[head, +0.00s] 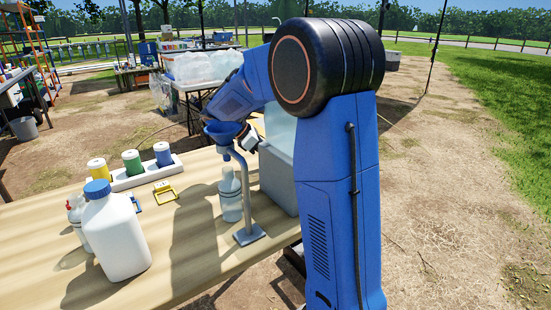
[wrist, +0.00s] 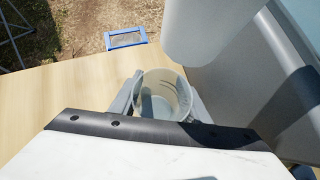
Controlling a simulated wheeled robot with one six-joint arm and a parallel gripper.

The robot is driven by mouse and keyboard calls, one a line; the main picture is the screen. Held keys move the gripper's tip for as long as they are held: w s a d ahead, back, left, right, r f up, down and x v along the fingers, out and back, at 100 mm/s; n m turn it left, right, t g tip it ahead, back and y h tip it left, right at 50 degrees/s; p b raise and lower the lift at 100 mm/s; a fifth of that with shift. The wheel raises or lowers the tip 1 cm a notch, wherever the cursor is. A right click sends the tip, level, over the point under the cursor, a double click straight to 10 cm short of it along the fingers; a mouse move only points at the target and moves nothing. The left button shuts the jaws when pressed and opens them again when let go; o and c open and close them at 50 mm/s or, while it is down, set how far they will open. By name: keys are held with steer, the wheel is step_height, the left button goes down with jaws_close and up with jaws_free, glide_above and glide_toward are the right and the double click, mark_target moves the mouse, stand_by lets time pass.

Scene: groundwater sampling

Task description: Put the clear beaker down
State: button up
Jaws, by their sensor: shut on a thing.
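The clear beaker (wrist: 161,104) shows in the wrist view between the two grey fingers of my gripper (wrist: 164,86). My gripper is shut on it. The beaker looks upright, with its open rim facing the camera and dark markings on its wall. It is over the wooden table (wrist: 65,95), near an edge. I cannot tell whether its base touches the top. In the head view my gripper (head: 247,139) is partly hidden behind the blue funnel, and I cannot make out the beaker there.
A grey box (head: 280,178) stands close beside my gripper. The blue funnel (head: 222,131) sits on a stand above a clear bottle (head: 230,196). A white jug (head: 115,237) and a white rack (head: 143,175) of colored containers stand left.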

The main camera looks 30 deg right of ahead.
steer(key=shift+f, duration=0.15)
steer(key=o, duration=1.1)
steer(key=v, duration=1.2)
steer(key=shift+a+r, duration=0.1)
steer(key=shift+r, duration=0.1)
